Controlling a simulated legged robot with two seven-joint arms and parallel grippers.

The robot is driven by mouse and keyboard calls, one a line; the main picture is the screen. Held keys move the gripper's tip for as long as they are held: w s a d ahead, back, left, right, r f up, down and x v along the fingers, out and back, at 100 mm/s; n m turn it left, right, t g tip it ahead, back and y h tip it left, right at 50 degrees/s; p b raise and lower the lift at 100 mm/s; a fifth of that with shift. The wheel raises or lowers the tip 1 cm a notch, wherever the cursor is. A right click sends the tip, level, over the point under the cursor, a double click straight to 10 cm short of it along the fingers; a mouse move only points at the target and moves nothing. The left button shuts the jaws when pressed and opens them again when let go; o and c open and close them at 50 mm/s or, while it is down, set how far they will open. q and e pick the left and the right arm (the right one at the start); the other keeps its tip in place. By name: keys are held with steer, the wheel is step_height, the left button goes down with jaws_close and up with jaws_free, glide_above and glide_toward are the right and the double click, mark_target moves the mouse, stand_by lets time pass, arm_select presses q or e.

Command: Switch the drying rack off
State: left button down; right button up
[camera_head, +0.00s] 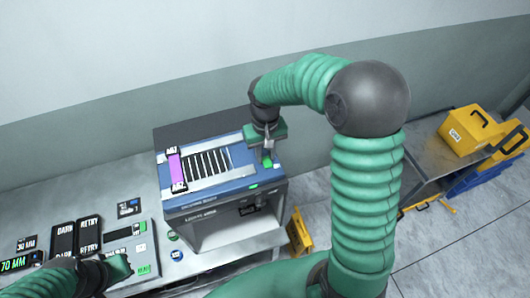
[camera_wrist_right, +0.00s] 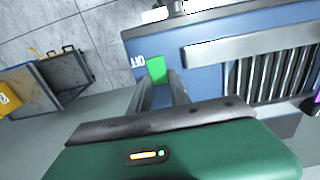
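The drying rack (camera_head: 222,176) is a blue-grey box with a row of dark slots on top, standing on the table. My right gripper (camera_head: 267,160) is over the top right part of the rack, pointing down. In the right wrist view its two fingers (camera_wrist_right: 160,88) are apart with a gap between them and hold nothing visible. A green switch (camera_wrist_right: 156,69) with a white label beside it lies just beyond the fingertips; I cannot tell whether they touch it. My left gripper (camera_head: 112,270) is at the lower left, near the control panel; its fingers are unclear.
A magenta strip (camera_head: 177,172) lies on the rack's left side. The table (camera_head: 60,205) holds a panel and several dark labelled blocks (camera_head: 62,237). A grey cart (camera_head: 425,150) with yellow boxes (camera_head: 463,133) stands at the right.

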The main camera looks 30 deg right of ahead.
steer(key=shift+w, duration=0.15)
jaws_close()
steer(key=shift+b, duration=0.4)
steer(key=t+b, duration=0.1)
steer(key=b, duration=0.1)
steer(key=t+b, duration=0.2)
steer(key=b, duration=0.1)
steer(key=shift+s+f+h, duration=0.1)
steer(key=shift+s+h, duration=0.3)
steer(key=shift+r+t+b, duration=0.2)
steer(key=shift+t+b, duration=0.1)
steer(key=shift+b, duration=0.1)
steer(key=shift+r, duration=0.2)
steer(key=o, duration=0.8)
jaws_free()
steer(key=shift+f, duration=0.1)
steer(key=shift+o, duration=0.2)
